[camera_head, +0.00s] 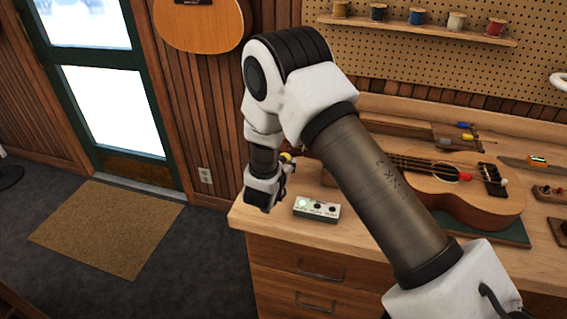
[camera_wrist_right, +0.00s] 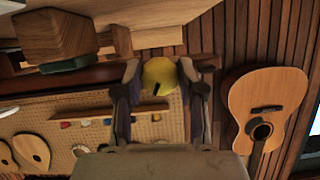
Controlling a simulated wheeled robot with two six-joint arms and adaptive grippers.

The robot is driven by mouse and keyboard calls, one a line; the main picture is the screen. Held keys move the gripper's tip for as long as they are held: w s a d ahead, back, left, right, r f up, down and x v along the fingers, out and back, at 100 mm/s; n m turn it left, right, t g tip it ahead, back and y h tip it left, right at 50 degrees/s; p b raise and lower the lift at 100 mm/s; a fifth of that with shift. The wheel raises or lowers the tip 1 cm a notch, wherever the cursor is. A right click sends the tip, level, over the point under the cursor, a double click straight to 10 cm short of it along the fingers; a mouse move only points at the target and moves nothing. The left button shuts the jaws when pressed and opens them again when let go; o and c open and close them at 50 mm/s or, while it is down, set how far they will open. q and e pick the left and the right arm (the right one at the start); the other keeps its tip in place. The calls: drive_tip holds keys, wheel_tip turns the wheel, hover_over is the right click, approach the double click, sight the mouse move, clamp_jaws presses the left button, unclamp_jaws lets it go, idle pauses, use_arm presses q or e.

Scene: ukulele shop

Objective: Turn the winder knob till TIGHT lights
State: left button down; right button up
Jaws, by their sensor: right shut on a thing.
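The yellow round winder knob (camera_wrist_right: 159,72), with a dark mark on its face, sits between the fingertips of my right gripper (camera_wrist_right: 160,78) in the wrist view. The fingers touch it from both sides. In the head view my right gripper (camera_head: 284,176) is at the bench's left end, and only a small yellow part of the knob (camera_head: 286,157) shows. A pale indicator box (camera_head: 318,212) lies on the bench beside it. Its left lamp glows green and the other lamps look dark; the lettering is too small to read. My left gripper is out of view.
A ukulele (camera_head: 460,193) lies on a green mat on the wooden bench (camera_head: 265,222), right of my arm. Small tools lie behind and right of it. Thread spools (camera_head: 416,16) stand on a pegboard shelf. A doormat (camera_head: 105,228) lies on clear floor at left.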

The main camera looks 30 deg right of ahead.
drive_tip(key=shift+s+f+m+t+y+b, duration=0.2)
drive_tip(key=shift+f+m+t+y+b, duration=0.4)
drive_tip(key=shift+b, duration=0.8)
drive_tip(key=shift+r+m+b, duration=0.2)
drive_tip(key=shift+m+b, duration=0.6)
drive_tip(key=shift+b, duration=0.65)
drive_tip(key=shift+m+t+y+b, duration=0.6)
drive_tip(key=shift+m+t+b, duration=1)
drive_tip(key=shift+b, duration=2.85)
drive_tip(key=m+b, duration=0.2)
drive_tip(key=b, duration=0.3)
drive_tip(key=m+t+b, duration=0.1)
drive_tip(key=m+b, duration=0.2)
drive_tip(key=b, duration=0.2)
drive_tip(key=shift+f+t, duration=0.15)
drive_tip(key=shift+t, duration=0.15)
drive_tip(key=shift+m+t+h+b, duration=0.3)
drive_tip(key=shift+m+t+b, duration=0.4)
drive_tip(key=shift+m+b, duration=2.3)
drive_tip(key=shift+n+b, duration=0.8)
drive_tip(key=shift+b, duration=0.7)
